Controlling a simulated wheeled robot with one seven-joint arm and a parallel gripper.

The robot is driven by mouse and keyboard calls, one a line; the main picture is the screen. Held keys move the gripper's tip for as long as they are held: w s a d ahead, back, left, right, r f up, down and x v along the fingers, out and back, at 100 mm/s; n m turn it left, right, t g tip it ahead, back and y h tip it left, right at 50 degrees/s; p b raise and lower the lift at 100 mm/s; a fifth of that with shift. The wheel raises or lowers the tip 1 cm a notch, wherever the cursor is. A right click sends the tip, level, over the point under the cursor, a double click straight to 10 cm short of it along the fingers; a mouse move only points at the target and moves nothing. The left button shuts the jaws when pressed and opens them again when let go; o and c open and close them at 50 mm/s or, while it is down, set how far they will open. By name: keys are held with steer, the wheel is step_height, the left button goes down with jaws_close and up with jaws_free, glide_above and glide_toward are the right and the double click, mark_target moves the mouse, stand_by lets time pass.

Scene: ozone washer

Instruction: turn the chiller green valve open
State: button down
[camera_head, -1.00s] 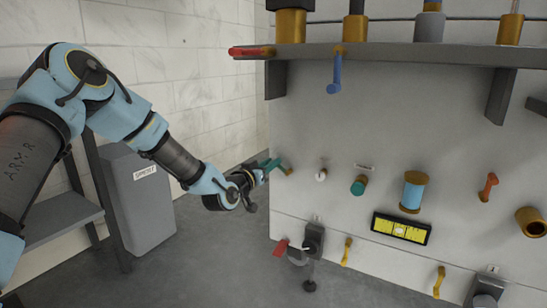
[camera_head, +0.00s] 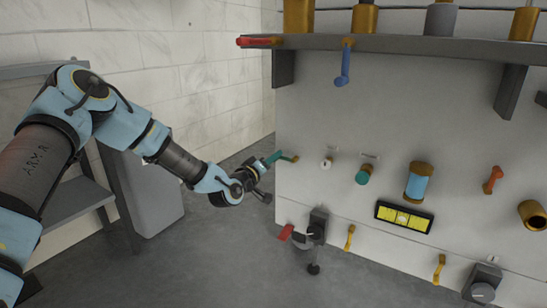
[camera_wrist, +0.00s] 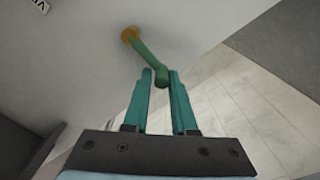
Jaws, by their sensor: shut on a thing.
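The green valve lever (camera_head: 288,156) sticks out from the left edge of the grey panel in the head view. In the wrist view the green lever (camera_wrist: 148,57) runs from a brass base (camera_wrist: 130,34) on the panel face to a rounded end between my fingertips. My gripper (camera_wrist: 161,78) has teal fingers on either side of that end and is shut on it. In the head view my gripper (camera_head: 276,155) reaches the lever from the left. The contact is small and partly hidden there.
A shelf (camera_head: 420,46) overhangs above. A red handle (camera_head: 286,232) sits below my gripper. Floor is free left of the panel.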

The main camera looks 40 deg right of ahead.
steer(key=shift+s+f, duration=0.3)
steer(key=shift+f, duration=0.25)
steer(key=c, duration=0.8)
jaws_free()
steer(key=shift+r, duration=0.1)
steer(key=p+v, duration=0.3)
steer(key=v, duration=0.7)
steer(key=shift+a+r, duration=0.15)
steer(key=shift+a, duration=0.25)
